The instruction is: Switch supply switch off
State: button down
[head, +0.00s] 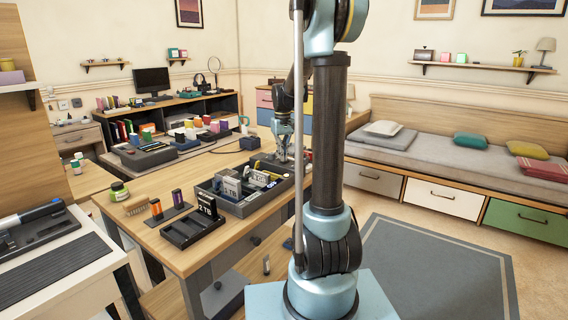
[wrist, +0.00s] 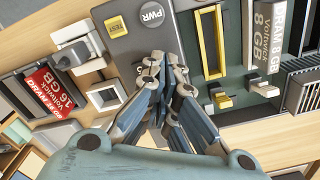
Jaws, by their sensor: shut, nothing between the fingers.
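My gripper (wrist: 165,62) is shut and empty, with its fingertips together over a dark grey panel (wrist: 130,45). The panel carries a round PWR button (wrist: 152,14) and a yellow-green TEST button (wrist: 116,26). The fingers cover part of the panel, and I cannot tell whether they touch it. No part is clearly marked as the supply switch, so I cannot tell which one it is or its position.
A red memory module (wrist: 50,88) is farther left.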

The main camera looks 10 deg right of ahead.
jog(key=shift+f, duration=0.5)
dwell(0.3)
jog(key=shift+r, duration=3.5)
